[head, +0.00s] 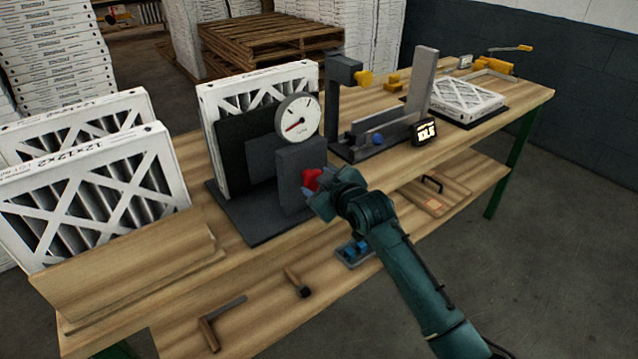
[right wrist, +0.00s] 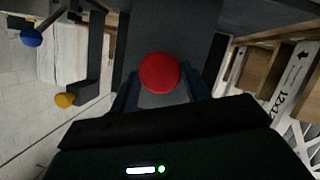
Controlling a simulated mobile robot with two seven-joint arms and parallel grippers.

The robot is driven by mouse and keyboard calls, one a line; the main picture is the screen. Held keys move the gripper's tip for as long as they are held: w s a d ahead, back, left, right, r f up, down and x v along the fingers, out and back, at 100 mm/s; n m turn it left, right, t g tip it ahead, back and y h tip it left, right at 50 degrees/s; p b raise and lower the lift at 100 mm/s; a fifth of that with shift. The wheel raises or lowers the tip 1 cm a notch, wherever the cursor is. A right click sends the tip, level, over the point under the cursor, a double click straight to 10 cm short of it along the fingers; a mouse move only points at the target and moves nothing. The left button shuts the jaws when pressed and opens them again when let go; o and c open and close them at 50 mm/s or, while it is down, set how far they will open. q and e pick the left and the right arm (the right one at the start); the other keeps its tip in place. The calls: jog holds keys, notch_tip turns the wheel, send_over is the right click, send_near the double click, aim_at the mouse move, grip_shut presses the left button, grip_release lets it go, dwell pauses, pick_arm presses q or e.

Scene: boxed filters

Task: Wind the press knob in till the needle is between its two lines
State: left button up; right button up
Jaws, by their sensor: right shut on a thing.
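The press (head: 262,228) is a dark grey fixture on the bench, with a boxed filter (head: 258,84) standing upright in it. Its round white gauge (head: 299,117) faces me; the red needle points to the lower left. The two lines on the dial are too small to make out. The red press knob (head: 311,180) sticks out of the front block. My right gripper (head: 318,194) is shut on the knob; the right wrist view shows the round red knob (right wrist: 159,72) between the fingers. My left gripper is not in view.
Boxed filters (head: 95,190) stand in a wooden holder at the left. To the right are a grey fixture with a blue knob (head: 378,139), a small dark display (head: 425,133) and a flat-lying filter (head: 460,99). Loose tools (head: 298,282) lie on the lower shelf.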

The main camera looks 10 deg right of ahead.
jog(key=shift+m+g+y, duration=0.3)
jog(key=shift+m, duration=0.2)
dwell(0.3)
jog(key=o, duration=1)
jog(key=b+v, duration=0.1)
jog(key=v, duration=1.2)
jog(key=shift+d, duration=0.15)
